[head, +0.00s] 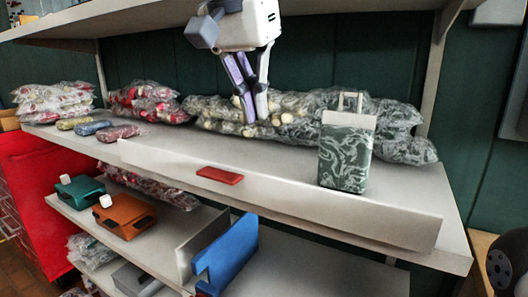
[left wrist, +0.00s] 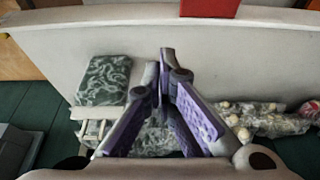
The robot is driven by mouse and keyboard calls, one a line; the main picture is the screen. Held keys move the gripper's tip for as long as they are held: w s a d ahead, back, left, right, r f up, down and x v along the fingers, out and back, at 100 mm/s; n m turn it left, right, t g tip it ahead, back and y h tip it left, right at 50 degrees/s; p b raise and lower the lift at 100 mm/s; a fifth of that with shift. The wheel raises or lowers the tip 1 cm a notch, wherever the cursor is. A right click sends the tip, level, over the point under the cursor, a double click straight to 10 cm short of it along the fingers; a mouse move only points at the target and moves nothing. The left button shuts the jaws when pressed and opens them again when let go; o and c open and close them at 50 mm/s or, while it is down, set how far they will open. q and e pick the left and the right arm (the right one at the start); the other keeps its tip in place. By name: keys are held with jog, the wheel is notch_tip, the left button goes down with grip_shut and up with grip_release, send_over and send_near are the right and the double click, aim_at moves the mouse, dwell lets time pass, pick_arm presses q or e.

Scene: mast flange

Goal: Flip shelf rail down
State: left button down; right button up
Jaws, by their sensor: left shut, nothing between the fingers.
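The shelf rail (head: 290,195) is a long pale board along the front edge of the upper shelf. It stands up from the shelf, with a red tab (head: 219,175) at its upper edge left of the middle. My left gripper (head: 250,116) is shut and empty, pointing down above the shelf on the inner side of the rail. In the left wrist view my gripper (left wrist: 167,58) shows in front of the rail (left wrist: 130,42), with the red tab (left wrist: 210,8) at the top edge. I cannot tell whether the fingers touch the rail. My right gripper is not in view.
A green patterned suitcase (head: 345,155) stands behind the rail to the right. Bagged goods (head: 300,115) line the back of the shelf, and small pouches (head: 90,128) lie left. Another shelf board (head: 310,8) hangs above. Orange (head: 126,215) and blue (head: 228,255) items sit below.

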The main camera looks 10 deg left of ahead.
pick_arm(q)
jog(key=x, duration=1)
jog(key=shift+d, duration=0.1)
